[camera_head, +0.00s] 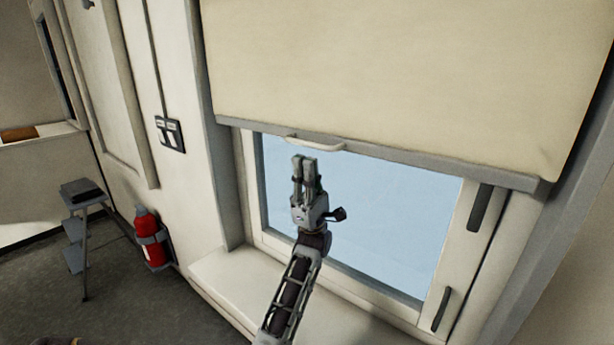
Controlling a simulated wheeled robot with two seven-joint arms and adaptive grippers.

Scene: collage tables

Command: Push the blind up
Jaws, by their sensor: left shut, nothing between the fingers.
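The cream blind (400,65) covers the upper part of the window (375,205). Its grey bottom bar (430,164) crosses the window, with the pale window pane showing below. A light curved handle (315,144) sits on the bar toward its left end. My left gripper (304,162) is shut and empty, pointing up just below the handle. I cannot tell whether its fingertips touch the handle or bar. My right gripper is not in view.
The window sill (225,283) runs below the window. Dark handles (480,207) are on the window frame's right side. A red extinguisher (151,240) hangs on the left wall below a switch panel (170,133). A step stool (82,192) stands at the far left.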

